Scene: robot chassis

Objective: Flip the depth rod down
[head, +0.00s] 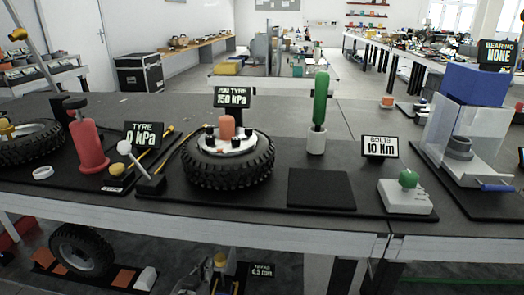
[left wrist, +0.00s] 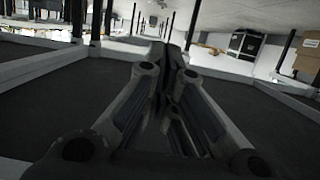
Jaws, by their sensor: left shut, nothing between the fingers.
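My left gripper (left wrist: 165,90) shows in the left wrist view, its dark fingers shut and empty, pointing away from the camera. I cannot make it out clearly in the head view, and my right gripper does not show. No part is plain as the depth rod in either view. At the bottom of the head view, a small grey and yellow device (head: 220,272) stands beside a sign (head: 262,270) that seems to read 0.5 mm. Its details are too small and cut off to tell any rod's position.
The long dark table carries a tyre (head: 228,162), a red cylinder (head: 88,146), a green-handled tool (head: 320,100), a white box with a green knob (head: 406,195) and a blue-topped clear stand (head: 485,95). Another tyre (head: 82,250) stands low at left. A black case (head: 140,74) stands behind.

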